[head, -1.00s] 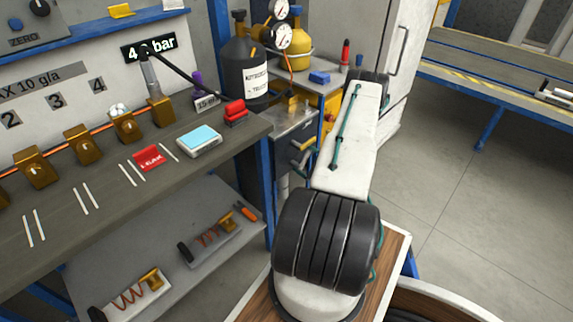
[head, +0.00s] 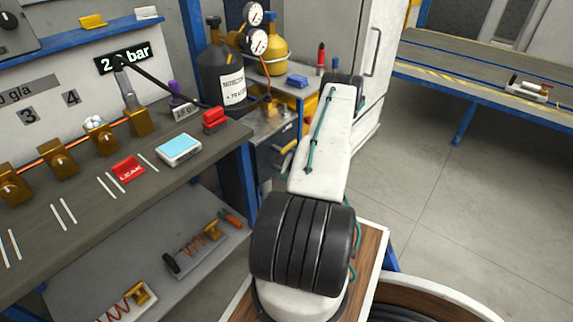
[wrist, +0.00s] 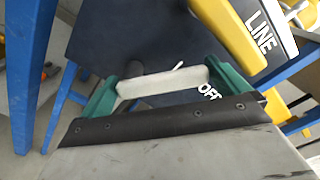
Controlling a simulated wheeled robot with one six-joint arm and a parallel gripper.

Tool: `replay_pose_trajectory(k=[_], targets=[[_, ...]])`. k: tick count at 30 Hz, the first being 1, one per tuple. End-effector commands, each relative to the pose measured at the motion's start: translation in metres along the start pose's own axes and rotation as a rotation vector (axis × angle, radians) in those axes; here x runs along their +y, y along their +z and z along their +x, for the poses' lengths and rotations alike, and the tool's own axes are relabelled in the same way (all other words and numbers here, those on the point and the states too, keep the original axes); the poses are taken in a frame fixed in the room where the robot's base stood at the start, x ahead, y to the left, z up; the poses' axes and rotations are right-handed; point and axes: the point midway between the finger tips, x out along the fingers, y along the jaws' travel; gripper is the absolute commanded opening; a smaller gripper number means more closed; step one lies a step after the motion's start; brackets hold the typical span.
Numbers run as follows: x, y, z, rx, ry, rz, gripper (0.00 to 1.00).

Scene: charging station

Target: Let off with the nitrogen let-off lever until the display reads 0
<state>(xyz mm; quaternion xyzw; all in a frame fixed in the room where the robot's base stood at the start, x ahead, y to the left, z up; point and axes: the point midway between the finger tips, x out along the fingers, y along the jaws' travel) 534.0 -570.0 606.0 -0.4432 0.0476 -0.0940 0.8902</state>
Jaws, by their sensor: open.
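A yellow handle (wrist: 240,35) is just beyond the right finger, beside white lettering LINE. White lettering OFF (wrist: 208,92) shows on the dark panel (wrist: 130,45), partly hidden by the gripper. In the head view my arm hides the gripper.
A dark nitrogen bottle (head: 232,88) and a yellow bottle (head: 272,55) with gauges stand behind the bench (head: 75,215). A red LEAK tag (head: 127,168) and a blue-topped box (head: 179,148) lie on the bench. Open floor (head: 480,200) is at the right.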

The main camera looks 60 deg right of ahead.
Motion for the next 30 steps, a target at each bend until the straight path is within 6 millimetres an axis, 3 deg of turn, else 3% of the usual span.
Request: replay_pose_trajectory(k=[12,16,24,25,30], targets=[[-0.001,-0.002,-0.065,0.006,-0.003,0.001,1.00],[-0.001,-0.002,-0.075,0.006,-0.003,0.002,1.00],[-0.001,-0.002,-0.078,0.005,-0.003,0.001,1.00],[-0.001,-0.002,-0.078,0.005,-0.003,0.001,0.97],[0.004,0.000,-0.078,-0.003,0.017,0.057,0.50]])
